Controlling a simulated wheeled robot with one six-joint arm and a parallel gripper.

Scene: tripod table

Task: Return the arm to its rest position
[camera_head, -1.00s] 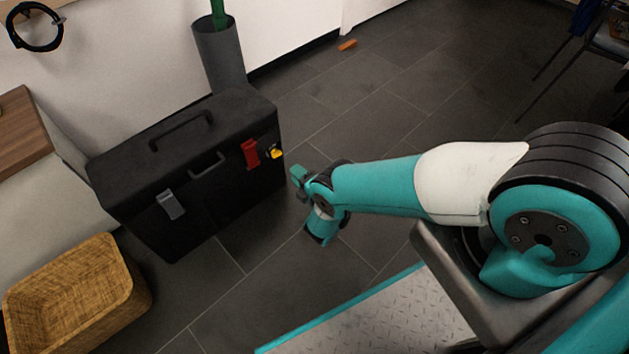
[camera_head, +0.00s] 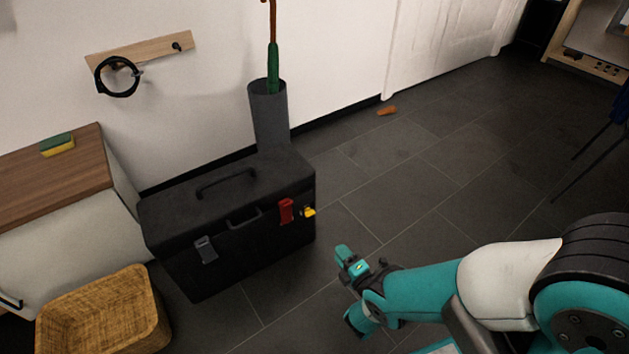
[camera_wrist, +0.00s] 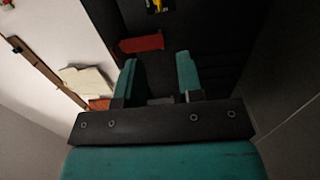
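My arm (camera_head: 430,285) reaches in from the lower right of the head view, out over the floor in front of a black toolbox (camera_head: 230,250). It is teal and white. My gripper (camera_head: 346,256) is at its far end, to the right of the toolbox and apart from it in the picture. In the wrist view the two teal fingers of my gripper (camera_wrist: 158,66) stand apart with nothing visible between them. The toolbox's red latch (camera_wrist: 140,44) shows beyond the fingertips there.
A wicker basket (camera_head: 105,315) stands left of the toolbox, beside a wood-topped cabinet (camera_head: 50,185) with a sponge (camera_head: 57,145). A grey bin (camera_head: 270,120) stands behind the toolbox. A small orange object (camera_head: 387,111) lies on the floor. The floor (camera_head: 420,180) right of the toolbox is mostly clear.

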